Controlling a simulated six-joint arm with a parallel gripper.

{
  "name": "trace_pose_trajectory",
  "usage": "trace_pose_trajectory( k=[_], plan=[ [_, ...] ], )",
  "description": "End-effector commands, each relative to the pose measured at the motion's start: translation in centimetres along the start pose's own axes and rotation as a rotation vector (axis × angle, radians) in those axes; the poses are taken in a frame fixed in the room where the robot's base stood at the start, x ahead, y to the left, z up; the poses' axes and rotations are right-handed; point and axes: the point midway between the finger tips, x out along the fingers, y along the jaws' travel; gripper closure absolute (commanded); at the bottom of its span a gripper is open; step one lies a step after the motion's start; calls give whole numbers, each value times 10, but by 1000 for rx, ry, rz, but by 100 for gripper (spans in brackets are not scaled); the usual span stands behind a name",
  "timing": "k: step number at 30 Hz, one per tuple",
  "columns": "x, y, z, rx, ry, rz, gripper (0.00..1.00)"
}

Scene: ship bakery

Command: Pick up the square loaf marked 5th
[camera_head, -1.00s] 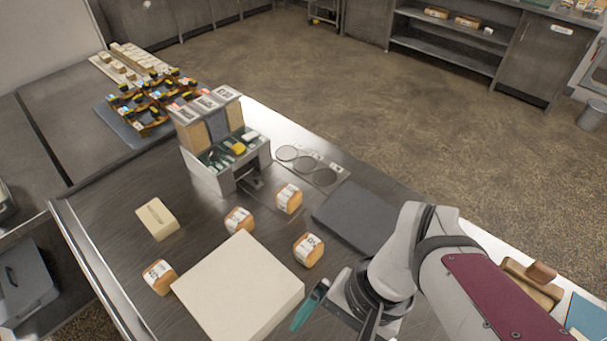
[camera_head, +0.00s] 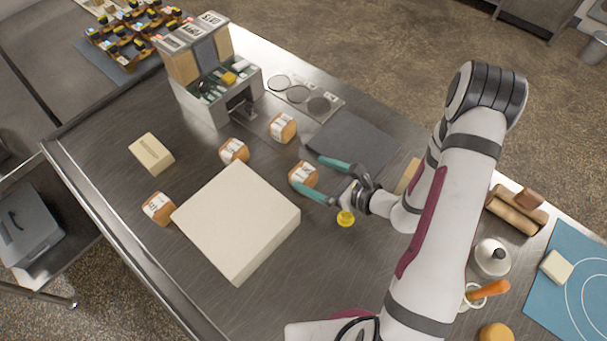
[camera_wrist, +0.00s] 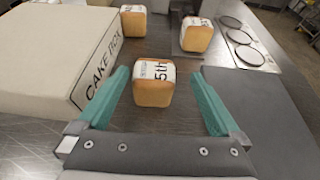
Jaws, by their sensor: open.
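The square loaf marked 5th (camera_wrist: 154,88) sits upright on the metal counter, brown with a white label band. It also shows in the head view (camera_head: 303,175), partly hidden by my gripper. My gripper (camera_head: 315,180) is open, its two teal fingers pointing toward this loaf. In the wrist view my gripper (camera_wrist: 158,90) has one finger on each side of the loaf, with gaps on both sides; I cannot tell how deep the loaf lies between the tips. Other similar loaves stand farther off (camera_head: 283,128), (camera_head: 234,151) and at the left (camera_head: 159,208).
A large white cake box (camera_head: 237,220) stands close left of the loaf. A dark flat slab (camera_head: 352,138) lies to the right. A dispenser stand (camera_head: 212,85) is behind, beside round discs (camera_head: 298,95). A pale block (camera_head: 151,153) lies far left, with clear counter around it.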

Motion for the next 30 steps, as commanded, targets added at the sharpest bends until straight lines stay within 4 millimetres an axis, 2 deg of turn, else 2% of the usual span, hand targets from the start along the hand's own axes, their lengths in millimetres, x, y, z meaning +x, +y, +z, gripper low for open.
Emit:
trace_pose_trajectory(
  k=[4,9,11,18,20,30],
  plan=[
    [15,3,0,0,0,4,0],
    [48,9,-3,-1,1,6,0],
    [56,8,-2,0,0,4,0],
    [60,7,-2,1,1,2,0],
    [60,8,-2,1,1,2,9],
    [60,8,-2,1,1,2,70]
  ],
)
